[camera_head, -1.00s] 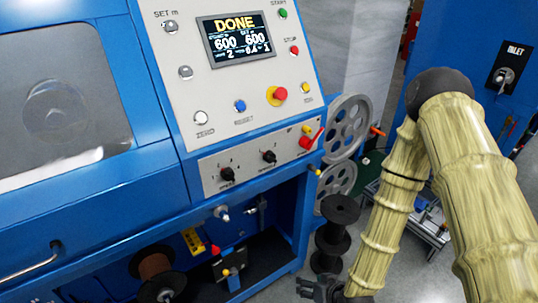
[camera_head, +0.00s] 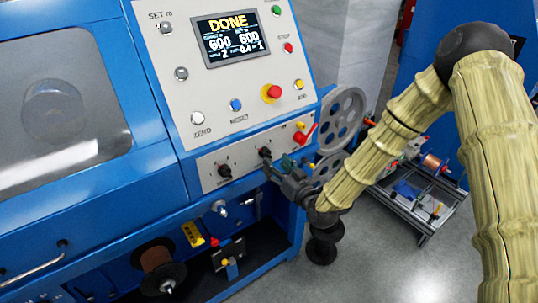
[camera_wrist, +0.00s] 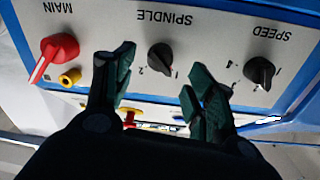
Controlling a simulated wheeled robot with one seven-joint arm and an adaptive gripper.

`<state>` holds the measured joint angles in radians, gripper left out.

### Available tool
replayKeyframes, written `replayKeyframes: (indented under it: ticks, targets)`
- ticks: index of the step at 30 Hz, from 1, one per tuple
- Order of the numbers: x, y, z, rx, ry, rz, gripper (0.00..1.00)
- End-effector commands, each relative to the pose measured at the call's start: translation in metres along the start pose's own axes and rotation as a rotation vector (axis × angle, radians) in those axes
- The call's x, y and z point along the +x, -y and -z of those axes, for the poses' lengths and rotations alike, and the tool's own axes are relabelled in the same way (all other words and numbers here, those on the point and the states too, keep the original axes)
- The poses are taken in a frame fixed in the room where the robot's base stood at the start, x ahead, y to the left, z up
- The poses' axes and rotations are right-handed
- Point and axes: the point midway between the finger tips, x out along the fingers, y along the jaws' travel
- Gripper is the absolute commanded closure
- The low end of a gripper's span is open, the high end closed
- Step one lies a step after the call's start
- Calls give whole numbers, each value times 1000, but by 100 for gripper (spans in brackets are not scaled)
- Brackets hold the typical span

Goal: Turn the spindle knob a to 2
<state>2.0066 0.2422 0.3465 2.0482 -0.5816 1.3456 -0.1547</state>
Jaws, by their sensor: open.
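The spindle knob (camera_wrist: 160,57) is a black knob on the grey-white panel, under the inverted SPINDLE label in the wrist view. Marks 1 and 2 show beside it; I cannot tell surely which one it points to. In the head view the knob (camera_head: 265,153) is the middle control, just beyond my gripper's tips. My gripper (camera_wrist: 163,82) is open, its dark green fingers spread to either side of the knob's line, with the knob uncovered between them. I see no contact. In the head view my gripper (camera_head: 273,167) is in front of the panel.
The black speed knob (camera_wrist: 261,72) and the red main handle (camera_wrist: 53,57) flank the spindle knob, with a small yellow knob (camera_wrist: 70,77) by the handle. The screen (camera_head: 234,38) reads DONE. Grey pulley wheels (camera_head: 342,118) stand close right of the panel.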

Motion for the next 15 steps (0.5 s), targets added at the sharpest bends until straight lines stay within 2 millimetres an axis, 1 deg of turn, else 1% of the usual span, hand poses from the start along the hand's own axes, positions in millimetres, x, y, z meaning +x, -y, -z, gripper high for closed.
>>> replayKeyframes:
  ticks: [3,6,9,15]
  targets:
    - [19,0,2,-1,0,1,44]
    - [32,1,1,-1,0,1,44]
    - [43,1,0,-1,1,1,44]
    - [52,0,0,-1,2,0,44]
